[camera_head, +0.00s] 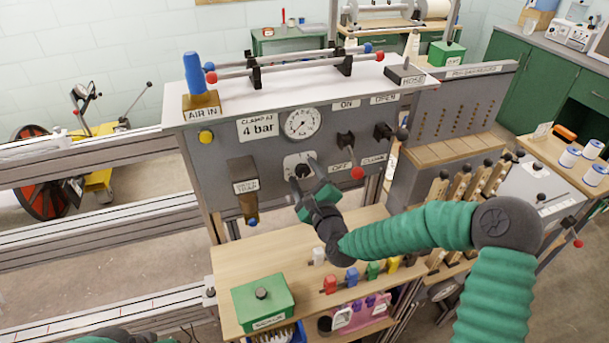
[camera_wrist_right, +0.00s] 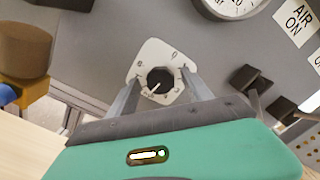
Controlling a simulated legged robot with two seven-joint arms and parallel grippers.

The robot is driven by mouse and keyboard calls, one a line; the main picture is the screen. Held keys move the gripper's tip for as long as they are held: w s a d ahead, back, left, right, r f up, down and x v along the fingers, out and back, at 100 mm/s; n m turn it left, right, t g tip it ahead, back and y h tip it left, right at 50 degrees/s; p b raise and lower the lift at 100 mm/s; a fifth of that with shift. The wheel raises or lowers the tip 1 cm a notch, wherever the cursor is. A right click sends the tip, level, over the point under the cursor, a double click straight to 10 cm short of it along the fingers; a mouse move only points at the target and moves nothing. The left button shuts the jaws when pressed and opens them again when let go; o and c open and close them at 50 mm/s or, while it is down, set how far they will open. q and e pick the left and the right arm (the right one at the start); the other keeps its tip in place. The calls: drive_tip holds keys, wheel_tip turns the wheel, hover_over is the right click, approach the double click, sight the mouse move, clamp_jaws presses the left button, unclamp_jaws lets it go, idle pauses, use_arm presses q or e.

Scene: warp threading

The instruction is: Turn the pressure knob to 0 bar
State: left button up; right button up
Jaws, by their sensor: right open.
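The pressure knob (camera_wrist_right: 160,80) is a black round knob with a white pointer line on a pale dial plate (camera_wrist_right: 148,52). In the head view the dial plate (camera_head: 291,162) shows low on the grey panel, partly hidden by my right gripper (camera_head: 305,172). In the wrist view my right gripper (camera_wrist_right: 158,92) is open, with one finger on each side of the knob; I cannot tell whether they touch it. The pointer slants to the lower left in the wrist view. A round pressure gauge (camera_head: 301,123) sits above, beside a "clamp at 4 bar" label (camera_head: 258,126).
On the panel, an off/clamp lever with a red ball (camera_head: 357,174) and a black knob (camera_head: 383,131) stand right of the dial. A brown drain part (camera_head: 246,200) hangs at left. A wooden shelf below holds a green box (camera_head: 263,300) and several coloured pieces.

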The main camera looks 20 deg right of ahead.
drive_tip(key=s+p, duration=1.1)
drive_tip(key=s, duration=0.5)
drive_tip(key=shift+s+d, duration=0.35)
drive_tip(key=shift+s, duration=0.05)
drive_tip(key=shift+f, duration=0.15)
